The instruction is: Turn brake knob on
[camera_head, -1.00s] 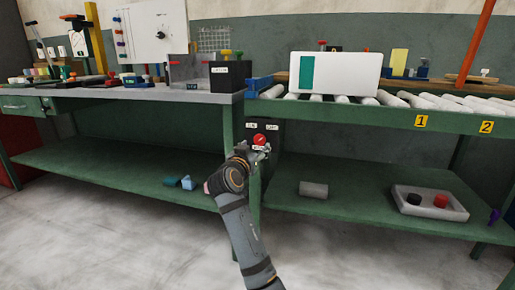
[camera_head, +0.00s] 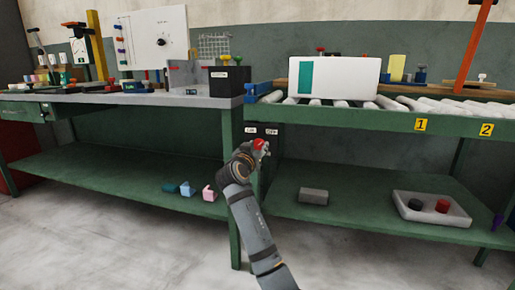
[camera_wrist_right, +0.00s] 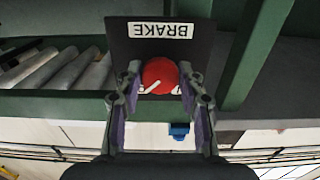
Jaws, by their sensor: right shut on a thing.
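The red round brake knob (camera_head: 259,144) sits on a dark panel (camera_head: 271,141) beside the table leg, below the conveyor. Two small white labels are above it. In the wrist view, the knob (camera_wrist_right: 160,72) shows a white mark on its face, near an upside-down BRAKE label (camera_wrist_right: 161,30). My right gripper (camera_head: 262,149) is at the knob; in the wrist view its two fingers (camera_wrist_right: 160,84) are on either side of the knob, shut on it. The gripper hides part of the knob in the head view. My left gripper is not in view.
A green workbench (camera_head: 130,99) stands left and a roller conveyor (camera_head: 400,113) right, carrying a large white box (camera_head: 340,78). The lower shelf holds small blocks (camera_head: 187,189), a grey block (camera_head: 313,196) and a tray (camera_head: 450,214). Table legs flank the panel closely.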

